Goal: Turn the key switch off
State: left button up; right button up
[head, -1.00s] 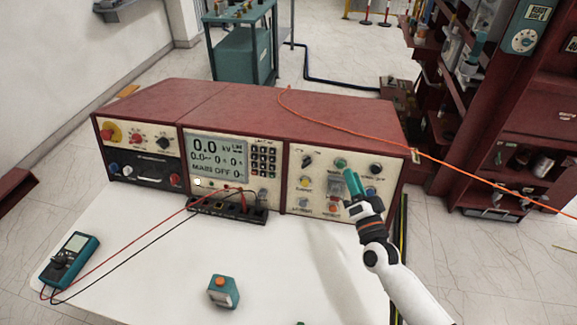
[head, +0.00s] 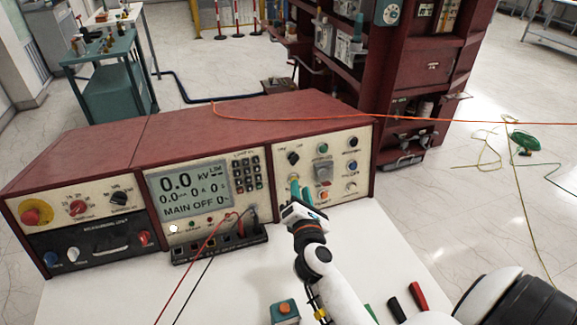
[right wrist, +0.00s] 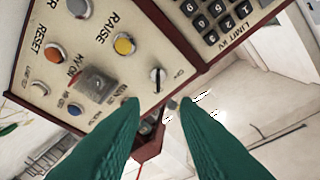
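The key switch (head: 293,158) is the small dark switch at the top left of the cream right-hand panel of the red console (head: 250,112). In the right wrist view the key switch (right wrist: 158,77) is a pale round with a dark bar, just beyond and between the fingertips. My right gripper (head: 297,187) is in front of this panel, its teal fingers a little below the key switch. In the right wrist view the two green fingers (right wrist: 155,104) are apart with nothing between them. Contact with the panel is not visible. My left gripper is out of view.
Near the key switch are a yellow RAISE button (right wrist: 124,44), an orange RESET button (right wrist: 52,53) and a guarded grey switch (right wrist: 95,87). The console's display panel (head: 188,190) stands left. An orange cable (head: 430,119) crosses behind.

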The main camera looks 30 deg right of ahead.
send_near(296, 161)
jog(key=d+x, duration=0.1)
jog(key=x, duration=0.2)
jog(key=p+x, duration=0.1)
jog(key=x, duration=0.5)
jog(key=shift+a, duration=0.25)
jog(key=shift+w, duration=0.15)
grip_shut()
